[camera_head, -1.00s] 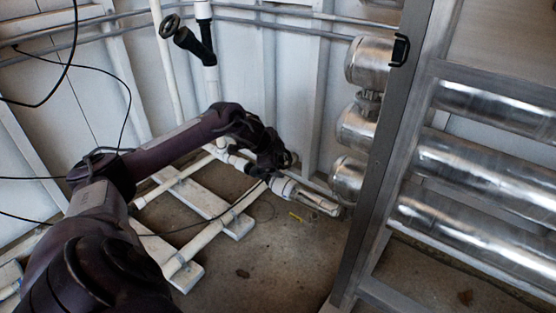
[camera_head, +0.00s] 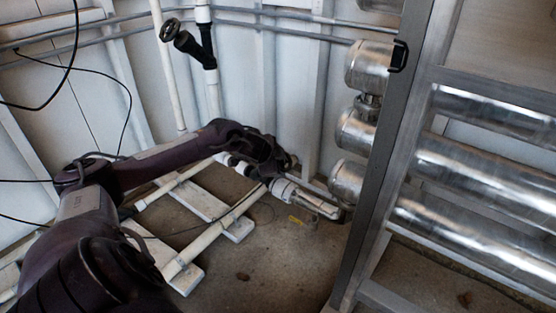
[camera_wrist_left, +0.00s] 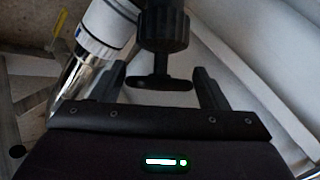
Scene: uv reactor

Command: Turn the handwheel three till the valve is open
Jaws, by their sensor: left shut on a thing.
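A dark handwheel (camera_wrist_left: 160,84), seen nearly edge-on under its black ribbed valve body (camera_wrist_left: 163,30), sits between the fingers of my left gripper (camera_wrist_left: 160,77) in the left wrist view. The left gripper is shut on this handwheel. In the head view my left gripper (camera_head: 283,163) is low by the wall, at the white and clear pipe fitting (camera_head: 308,197). There my own wrist hides the wheel and most of its valve. I see no number on the wheel, and cannot tell how far the valve is open. My right gripper is not in view.
Another black valve with a round handwheel (camera_head: 170,29) is on the upright white pipe at the upper left. A grey metal frame (camera_head: 383,165) with shiny cylinders (camera_head: 480,165) stands to the right. White pipes on floor supports (camera_head: 198,203) lie below my arm. Black cables hang at left.

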